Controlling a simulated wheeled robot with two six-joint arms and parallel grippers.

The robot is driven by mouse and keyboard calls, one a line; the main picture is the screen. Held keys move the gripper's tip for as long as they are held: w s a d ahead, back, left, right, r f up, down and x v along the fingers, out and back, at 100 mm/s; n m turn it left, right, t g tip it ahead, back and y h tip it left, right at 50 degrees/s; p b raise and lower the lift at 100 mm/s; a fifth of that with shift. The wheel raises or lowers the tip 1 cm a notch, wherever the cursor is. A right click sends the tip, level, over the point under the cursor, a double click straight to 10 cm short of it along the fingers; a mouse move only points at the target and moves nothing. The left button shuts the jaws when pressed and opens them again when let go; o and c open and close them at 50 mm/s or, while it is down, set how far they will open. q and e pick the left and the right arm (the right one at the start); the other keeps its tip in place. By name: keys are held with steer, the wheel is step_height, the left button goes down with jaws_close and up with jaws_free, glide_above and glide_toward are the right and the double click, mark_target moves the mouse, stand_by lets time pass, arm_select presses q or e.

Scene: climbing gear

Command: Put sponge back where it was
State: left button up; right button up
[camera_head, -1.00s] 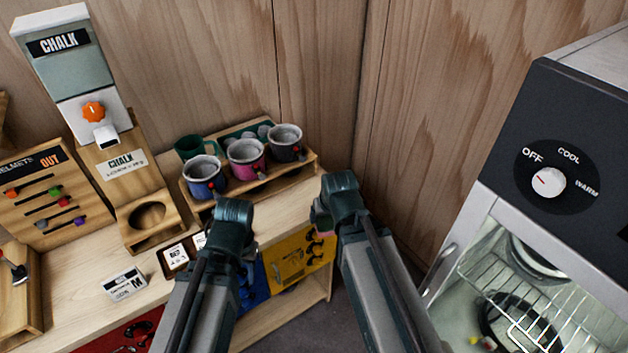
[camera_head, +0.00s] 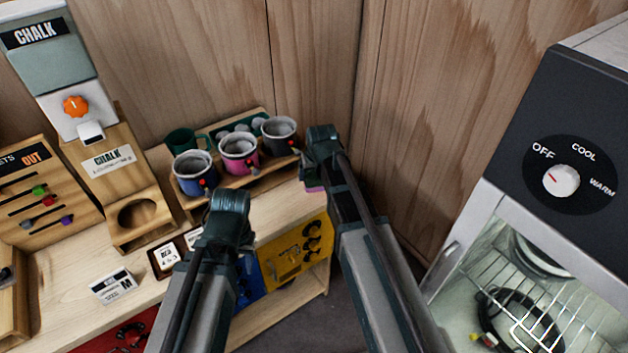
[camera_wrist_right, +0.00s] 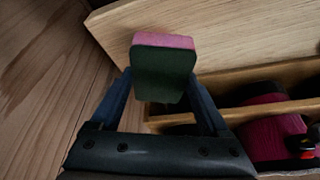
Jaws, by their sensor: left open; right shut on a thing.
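My right gripper (camera_wrist_right: 163,98) is shut on the sponge (camera_wrist_right: 164,62), a small block with a pink layer and a dark green face. In the head view my right gripper (camera_head: 314,168) is just past the right end of the wooden mug rack (camera_head: 262,172), and a pink edge of the sponge (camera_head: 313,188) shows beneath it. In the wrist view the sponge is in front of a pale wooden board (camera_wrist_right: 225,35); I cannot tell whether they touch. My left gripper (camera_head: 224,215) is open and empty, in front of the rack's left part.
A chalk dispenser (camera_head: 65,75) stands left. A cabinet with a dial (camera_head: 561,180) stands right. Wooden walls close the corner behind.

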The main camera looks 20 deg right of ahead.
mark_target(314, 182)
steer(key=shift+f+b, duration=0.3)
steer(key=shift+b, duration=0.05)
step_height(314, 182, down, 3)
steer(key=b, duration=0.2)
steer(key=shift+b, duration=0.4)
steer(key=shift+f, duration=0.1)
steer(key=o, duration=1)
steer(key=shift+o, duration=0.2)
